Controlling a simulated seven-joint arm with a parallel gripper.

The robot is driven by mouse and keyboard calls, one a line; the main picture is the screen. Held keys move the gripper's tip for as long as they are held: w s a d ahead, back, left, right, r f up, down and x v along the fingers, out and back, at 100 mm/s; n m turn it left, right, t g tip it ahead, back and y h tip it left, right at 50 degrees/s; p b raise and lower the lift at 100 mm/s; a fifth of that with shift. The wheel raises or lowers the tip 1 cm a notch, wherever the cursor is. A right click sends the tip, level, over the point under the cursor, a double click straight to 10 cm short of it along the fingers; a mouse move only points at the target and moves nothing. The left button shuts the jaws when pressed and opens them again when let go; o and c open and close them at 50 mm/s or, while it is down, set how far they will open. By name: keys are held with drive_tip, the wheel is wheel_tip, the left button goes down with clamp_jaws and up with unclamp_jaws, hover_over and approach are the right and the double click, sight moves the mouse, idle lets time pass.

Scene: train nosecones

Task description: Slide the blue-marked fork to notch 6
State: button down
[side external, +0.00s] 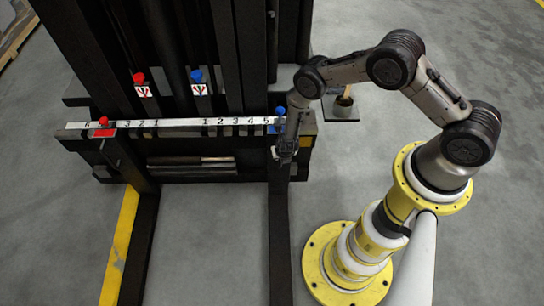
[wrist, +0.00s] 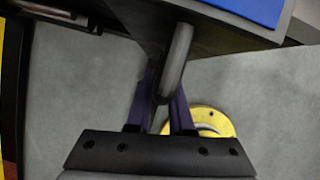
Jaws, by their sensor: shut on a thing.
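The blue-marked fork (side external: 281,240) is a long dark tine on the right side of the carriage. Its blue plate (side external: 273,129) and blue knob (side external: 280,111) sit just right of the numeral 5 on the white number strip (side external: 190,124). No right-hand 6 is readable there. My gripper (side external: 285,158) is at the fork's upper front. In the wrist view, my gripper's purple fingers (wrist: 161,105) are shut on a grey handle bar (wrist: 178,62) below the fork's blue plate (wrist: 248,8). The arm partly hides the fork's right edge.
The red-marked fork (side external: 144,240) stands at left, with its red plate (side external: 103,132) between the numerals 6 and 3. Another red knob (side external: 139,77) and blue knob (side external: 196,75) are above the strip. A small stand (side external: 342,110) is behind the arm. Floor between the forks is clear.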

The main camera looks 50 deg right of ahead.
drive_tip(key=shift+s+d, duration=0.35)
drive_tip(key=shift+d, duration=0.1)
drive_tip(key=c, duration=0.8)
unclamp_jaws()
drive_tip(key=shift+a, duration=0.1)
drive_tip(key=v, duration=1.3)
drive_tip(key=shift+s+r, duration=0.2)
drive_tip(key=shift+r, duration=0.1)
